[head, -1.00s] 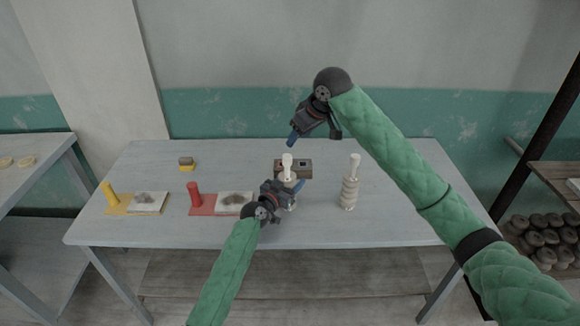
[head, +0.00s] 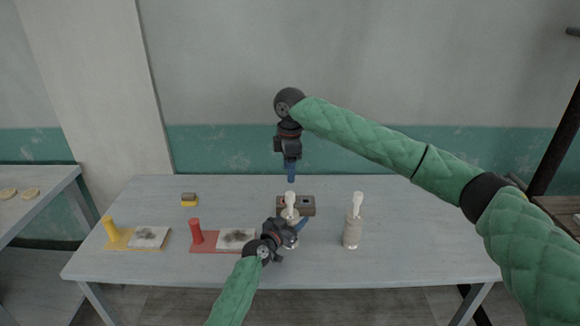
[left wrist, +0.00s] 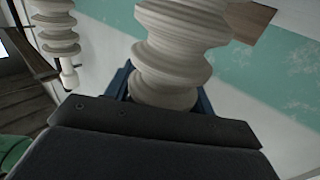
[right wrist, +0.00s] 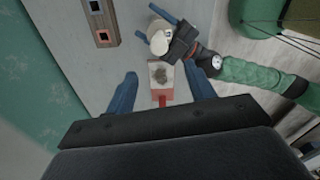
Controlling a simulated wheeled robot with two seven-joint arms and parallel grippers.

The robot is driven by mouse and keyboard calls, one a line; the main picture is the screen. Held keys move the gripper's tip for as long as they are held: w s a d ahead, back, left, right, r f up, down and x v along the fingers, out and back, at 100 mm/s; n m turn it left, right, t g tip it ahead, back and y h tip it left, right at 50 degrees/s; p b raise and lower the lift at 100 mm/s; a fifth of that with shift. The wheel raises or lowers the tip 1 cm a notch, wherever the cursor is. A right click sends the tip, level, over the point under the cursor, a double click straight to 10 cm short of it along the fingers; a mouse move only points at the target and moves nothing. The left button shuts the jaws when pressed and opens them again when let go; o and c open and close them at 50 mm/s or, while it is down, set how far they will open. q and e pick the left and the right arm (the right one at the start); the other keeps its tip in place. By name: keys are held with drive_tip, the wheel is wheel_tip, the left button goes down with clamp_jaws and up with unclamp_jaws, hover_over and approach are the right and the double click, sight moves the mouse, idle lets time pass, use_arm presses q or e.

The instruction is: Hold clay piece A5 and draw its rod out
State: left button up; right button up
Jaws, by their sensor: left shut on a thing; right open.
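A pale ridged clay piece (head: 291,213) stands upright at the table's middle, with a pale rod (head: 290,198) sticking up from its top. No label is readable on it. My left gripper (head: 295,230) is shut around this piece; its ridges fill the left wrist view (left wrist: 180,50). My right gripper (head: 291,173) points down just above the rod head, open and empty. In the right wrist view, the rod top (right wrist: 161,42) shows beyond the open fingers, not between them. A second ridged clay piece (head: 352,232) with its own rod (head: 357,201) stands to the right.
A wooden block with square holes (head: 308,206) lies behind the held piece. To the left are a red mat with a post (head: 196,232) and tile (head: 236,238), a yellow mat with a post (head: 112,229), and a small yellow-brown block (head: 189,199). The table's right end is clear.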

sight(290, 193)
drive_tip(key=shift+w+d, duration=0.15)
drive_tip(key=shift+f, duration=0.2)
wheel_tip(290, 193, down, 12)
drive_tip(key=shift+r, duration=0.25)
drive_tip(key=shift+c, duration=0.2)
drive_tip(key=c, duration=1.1)
drive_tip(key=shift+r, duration=1.15)
idle(0.6)
drive_tip(key=shift+r, duration=2.35)
